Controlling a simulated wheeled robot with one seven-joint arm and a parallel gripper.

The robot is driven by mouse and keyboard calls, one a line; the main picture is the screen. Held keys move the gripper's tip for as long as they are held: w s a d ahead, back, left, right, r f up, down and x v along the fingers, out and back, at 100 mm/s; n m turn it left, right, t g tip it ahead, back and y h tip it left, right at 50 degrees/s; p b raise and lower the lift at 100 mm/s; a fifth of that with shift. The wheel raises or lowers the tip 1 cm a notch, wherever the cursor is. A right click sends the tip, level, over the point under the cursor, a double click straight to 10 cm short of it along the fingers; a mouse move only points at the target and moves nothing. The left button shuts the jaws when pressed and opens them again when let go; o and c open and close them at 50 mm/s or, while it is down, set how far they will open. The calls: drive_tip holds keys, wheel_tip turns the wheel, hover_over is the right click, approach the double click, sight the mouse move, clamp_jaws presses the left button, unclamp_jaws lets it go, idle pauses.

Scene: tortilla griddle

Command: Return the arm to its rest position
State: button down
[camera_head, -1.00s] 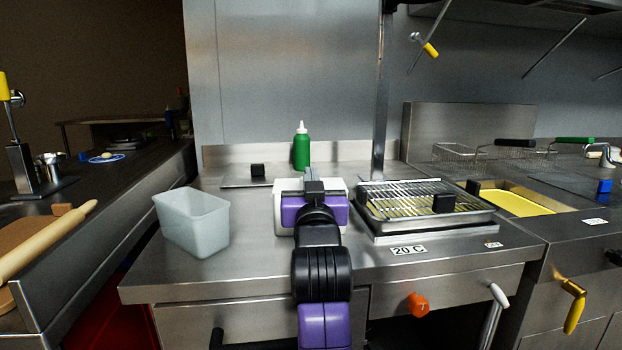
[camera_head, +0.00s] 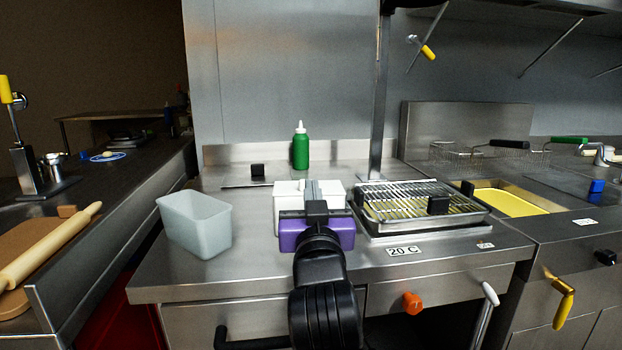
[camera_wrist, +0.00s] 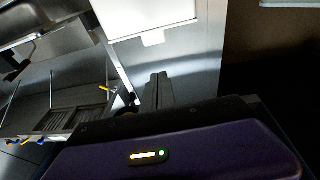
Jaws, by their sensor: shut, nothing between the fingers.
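My arm reaches up from the bottom centre of the head view, with black links and a purple wrist. My gripper (camera_head: 312,188) is at its far end, in front of the white container (camera_head: 288,197) on the steel counter. In the wrist view my gripper (camera_wrist: 158,82) shows as dark fingers close together above the purple housing. It is shut with nothing between the fingers. The wrist view looks out at the wall and a bright panel, not at the counter top.
A grey-white bin (camera_head: 195,226) stands left of my arm, and a wire grill rack on a tray (camera_head: 425,212) stands right. A green bottle (camera_head: 300,150) is behind. An orange knob (camera_head: 412,303) and a white handle (camera_head: 489,293) project from the counter front.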

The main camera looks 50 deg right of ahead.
drive_tip(key=shift+s+a+f, duration=0.2)
drive_tip(key=shift+s+a, duration=0.25)
drive_tip(key=shift+s, duration=0.05)
drive_tip(key=a+r+n+t+y, duration=0.2)
drive_tip(key=a+n+t+y, duration=0.4)
drive_tip(key=a, duration=0.3)
drive_tip(key=s+a+f+n+t+y, duration=0.1)
drive_tip(key=s+a+f+n+y, duration=0.25)
drive_tip(key=f, duration=0.25)
drive_tip(key=s+a+f+n+y, duration=0.3)
drive_tip(key=a+f+y, duration=0.1)
drive_tip(key=f, duration=0.2)
drive_tip(key=s+a+f+m+g, duration=0.2)
drive_tip(key=s+f+g, duration=0.2)
drive_tip(key=s+f, duration=0.85)
drive_tip(key=s+a+f+m+g, duration=0.25)
drive_tip(key=s+f, duration=0.65)
drive_tip(key=s, duration=0.7)
wheel_tip(320, 180, up, 19)
drive_tip(key=p, duration=1.8)
drive_tip(key=shift+w+d+n+g+y+p, duration=0.3)
drive_tip(key=shift+d+g+y+p, duration=0.05)
drive_tip(key=shift+g, duration=0.1)
